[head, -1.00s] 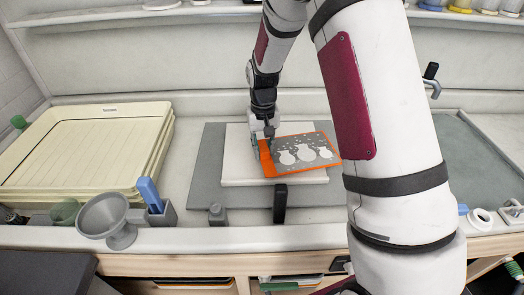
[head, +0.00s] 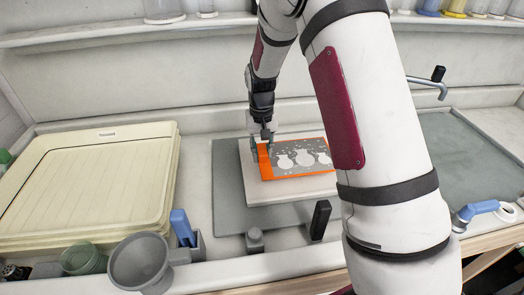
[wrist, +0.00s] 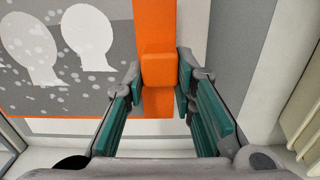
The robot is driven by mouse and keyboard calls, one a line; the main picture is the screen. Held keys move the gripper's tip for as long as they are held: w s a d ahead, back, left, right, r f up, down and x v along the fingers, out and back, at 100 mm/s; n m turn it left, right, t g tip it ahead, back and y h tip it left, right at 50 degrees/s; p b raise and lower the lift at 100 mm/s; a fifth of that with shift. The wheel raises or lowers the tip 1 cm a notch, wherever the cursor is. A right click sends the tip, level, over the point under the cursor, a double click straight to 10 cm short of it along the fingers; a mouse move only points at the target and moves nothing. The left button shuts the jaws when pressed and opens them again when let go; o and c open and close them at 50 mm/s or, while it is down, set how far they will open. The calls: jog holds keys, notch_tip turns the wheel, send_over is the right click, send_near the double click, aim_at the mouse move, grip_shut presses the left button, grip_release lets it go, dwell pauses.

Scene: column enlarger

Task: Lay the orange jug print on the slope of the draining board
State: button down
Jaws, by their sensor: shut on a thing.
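The orange jug print (head: 297,158) is a flat sheet with an orange border and a grey field of white jug shapes. My gripper (head: 263,148) is shut on the orange tab at its left edge. In the wrist view the tab (wrist: 158,70) sits between the green-padded fingers (wrist: 160,98). The print is over the white board (head: 290,192); I cannot tell how much gap there is. My arm hides its right end. A cream, faintly ribbed, rimmed board at the left (head: 90,185) appears to be the draining board. It is empty and clear of my gripper.
A grey mat (head: 226,190) lies under the white board. A grey funnel (head: 140,262), a holder with a blue-handled tool (head: 182,227) and a black upright handle (head: 320,220) stand along the front. A grey sink (head: 470,150) with a tap is at the right.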

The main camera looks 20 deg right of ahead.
aim_at(262, 163)
jog(key=shift+f, duration=0.1)
jog(key=shift+f+b, duration=0.8)
jog(key=shift+f, duration=1.55)
jog(key=shift+f, duration=0.15)
jog(key=c, duration=1.2)
grip_release()
jog(key=shift+c, duration=0.2)
jog(key=shift+r+p, duration=1.1)
jog(key=shift+r, duration=2.85)
